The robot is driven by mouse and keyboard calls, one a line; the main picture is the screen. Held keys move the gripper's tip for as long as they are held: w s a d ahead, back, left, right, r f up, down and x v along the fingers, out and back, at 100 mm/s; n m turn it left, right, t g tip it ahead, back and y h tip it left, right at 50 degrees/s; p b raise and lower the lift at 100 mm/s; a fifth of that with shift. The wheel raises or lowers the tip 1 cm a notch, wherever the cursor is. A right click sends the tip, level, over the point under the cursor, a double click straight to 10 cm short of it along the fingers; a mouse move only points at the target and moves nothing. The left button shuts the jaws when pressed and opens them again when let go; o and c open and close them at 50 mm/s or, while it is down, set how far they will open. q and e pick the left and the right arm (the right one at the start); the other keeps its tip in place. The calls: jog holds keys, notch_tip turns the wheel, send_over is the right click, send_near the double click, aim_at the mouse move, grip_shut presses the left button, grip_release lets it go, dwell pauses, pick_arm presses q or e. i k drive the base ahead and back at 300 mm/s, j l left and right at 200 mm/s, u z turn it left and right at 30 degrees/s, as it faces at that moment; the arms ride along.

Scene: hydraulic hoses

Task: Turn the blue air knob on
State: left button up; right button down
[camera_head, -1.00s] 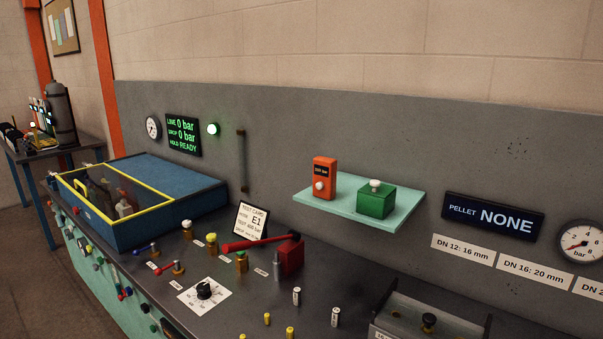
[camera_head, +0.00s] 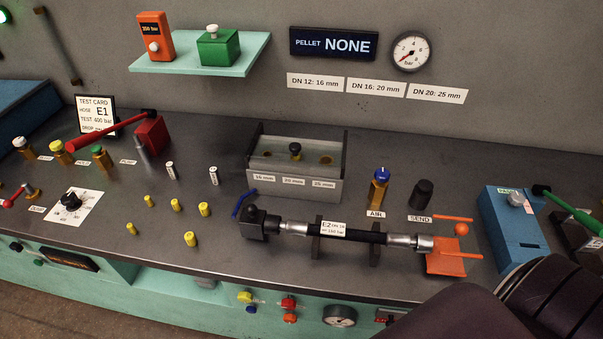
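The blue air knob (camera_head: 382,173) sits on top of a brass valve body (camera_head: 377,193) on the grey bench, behind a white label reading AIR (camera_head: 376,213). Its on or off position cannot be told from this view. A black SEND knob (camera_head: 421,193) stands just to its right. Part of a dark arm of mine shows at the bottom right corner. Neither of my grippers is in view.
A hose marked E2 (camera_head: 378,237) lies across supports in front of the air valve. A grey pellet box (camera_head: 294,182) stands left of it and a blue unit (camera_head: 510,228) right. A gauge (camera_head: 411,50) near zero and a PELLET NONE display (camera_head: 333,43) are on the wall.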

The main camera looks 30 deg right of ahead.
aim_at(382, 175)
jog(key=z, duration=1.45)
jog(key=j, duration=0.75)
jog(key=k+j, duration=0.1)
jog(key=j, duration=0.6)
